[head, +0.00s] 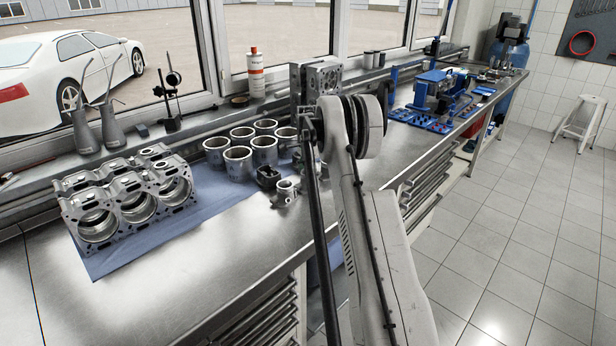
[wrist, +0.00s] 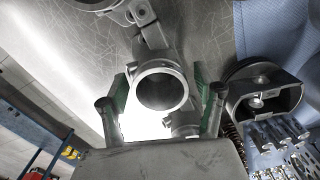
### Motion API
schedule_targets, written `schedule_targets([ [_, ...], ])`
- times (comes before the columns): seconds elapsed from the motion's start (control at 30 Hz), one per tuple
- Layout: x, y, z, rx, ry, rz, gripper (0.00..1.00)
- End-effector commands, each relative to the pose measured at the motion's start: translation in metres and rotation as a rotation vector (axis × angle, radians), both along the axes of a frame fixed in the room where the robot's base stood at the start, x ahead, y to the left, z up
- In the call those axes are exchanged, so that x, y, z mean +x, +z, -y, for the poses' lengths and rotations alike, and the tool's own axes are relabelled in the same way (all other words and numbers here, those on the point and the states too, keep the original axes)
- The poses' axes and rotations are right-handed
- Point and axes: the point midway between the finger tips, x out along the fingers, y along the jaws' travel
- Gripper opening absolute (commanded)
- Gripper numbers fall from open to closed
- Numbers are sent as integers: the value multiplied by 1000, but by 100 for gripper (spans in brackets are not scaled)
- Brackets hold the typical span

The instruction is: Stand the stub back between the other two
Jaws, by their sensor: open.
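A grey metal stub with a round open mouth (wrist: 161,88) is in the middle of the wrist view. Its mouth faces the camera, and a narrower metal part runs from it toward the top of the view. My gripper (wrist: 160,86) is open, with one green-padded finger on each side of this mouth; I cannot tell whether either finger touches. Small grey metal parts (head: 287,190) show on the bench in the head view, beside my arm. Which pieces are the other two is not clear. My arm hides my gripper in the head view.
Several metal cylinder sleeves (head: 238,163) and an engine block (head: 130,200) stand at the left. Bare bench (head: 235,238) lies in front.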

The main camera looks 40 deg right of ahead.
Motion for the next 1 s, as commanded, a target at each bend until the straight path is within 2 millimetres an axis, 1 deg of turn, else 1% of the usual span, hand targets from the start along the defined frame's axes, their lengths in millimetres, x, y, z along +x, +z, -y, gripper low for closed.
schedule_targets([
  [0.03,0,9,0,0,0,0,66],
  [0.17,0,31,0,0,0,0,66],
  [0.4,0,81,0,0,0,0,66],
  [0.5,0,98,0,0,0,0,66],
  [0.6,0,111,0,0,0,0,66],
  [0.77,0,123,-1,0,2,1,66],
  [0.87,0,134,-9,-4,24,7,66],
  [0.97,-1,151,-29,-14,78,22,66],
  [1.0,-2,161,-39,-21,108,32,66],
])
